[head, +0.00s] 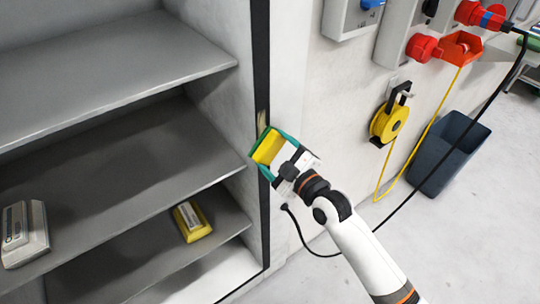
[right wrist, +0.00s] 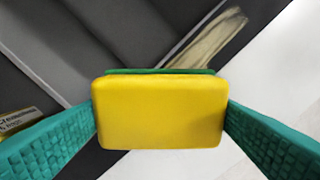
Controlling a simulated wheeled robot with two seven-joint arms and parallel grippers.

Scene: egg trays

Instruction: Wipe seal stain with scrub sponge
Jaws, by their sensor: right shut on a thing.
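My right gripper (head: 267,148) is shut on a yellow scrub sponge with a green layer; the sponge shows in the head view (head: 268,147) and in the right wrist view (right wrist: 160,112). Its teal fingers press the sponge from both sides. The seal stain, a brownish-yellow smear, lies on the black seal along the cabinet's front edge; it shows in the head view (head: 262,121) and in the right wrist view (right wrist: 207,43). The sponge is right beside the stain's lower end in the head view. I cannot tell whether they touch. My left gripper is not in view.
The open cabinet has grey shelves (head: 110,150). A yellow package (head: 192,222) and a pale box (head: 24,235) lie on lower shelves. On the right are a yellow cable reel (head: 389,122), red sockets (head: 425,48) and a dark bin (head: 450,155). A black cable hangs by my right arm.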

